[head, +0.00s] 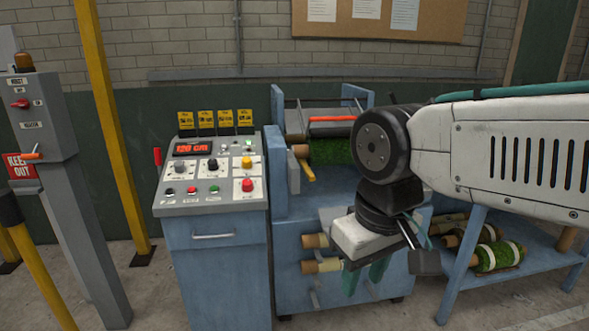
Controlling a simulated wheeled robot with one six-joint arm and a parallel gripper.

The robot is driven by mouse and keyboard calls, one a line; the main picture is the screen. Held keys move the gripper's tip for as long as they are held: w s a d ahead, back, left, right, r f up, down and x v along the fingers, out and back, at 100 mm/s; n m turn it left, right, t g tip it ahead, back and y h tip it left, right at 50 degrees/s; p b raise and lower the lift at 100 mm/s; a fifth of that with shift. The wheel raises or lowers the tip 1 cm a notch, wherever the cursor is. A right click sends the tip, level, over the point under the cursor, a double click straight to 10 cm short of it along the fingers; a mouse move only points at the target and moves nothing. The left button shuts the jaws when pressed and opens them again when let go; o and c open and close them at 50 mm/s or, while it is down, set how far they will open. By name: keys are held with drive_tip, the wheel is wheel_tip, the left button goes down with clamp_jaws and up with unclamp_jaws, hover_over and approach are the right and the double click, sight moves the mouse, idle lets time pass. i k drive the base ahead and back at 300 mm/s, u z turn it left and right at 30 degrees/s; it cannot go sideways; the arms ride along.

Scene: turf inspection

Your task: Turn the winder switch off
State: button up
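A blue control console (215,240) stands left of centre. Its sloped top holds a red display reading about "120 CM", a black knob (212,164), a yellow knob (246,166), a red knob (247,185) and several small buttons. A grey post box (38,115) at the left carries a red rotary switch (20,104) and an orange-handled lever (31,156). The labels are too small to tell surely which is the winder switch. My gripper (365,276) hangs right of the console, its teal fingers pointing down, apart and empty, touching no switch.
A blue winding machine (275,180) with a green turf roll (328,150) stands behind my arm. A low blue rack (540,258) with turf rolls is at right.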

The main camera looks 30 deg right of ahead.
sight(248, 187)
drive_tip(key=z, duration=0.25)
drive_tip(key=i, duration=1)
drive_tip(key=u, duration=0.25)
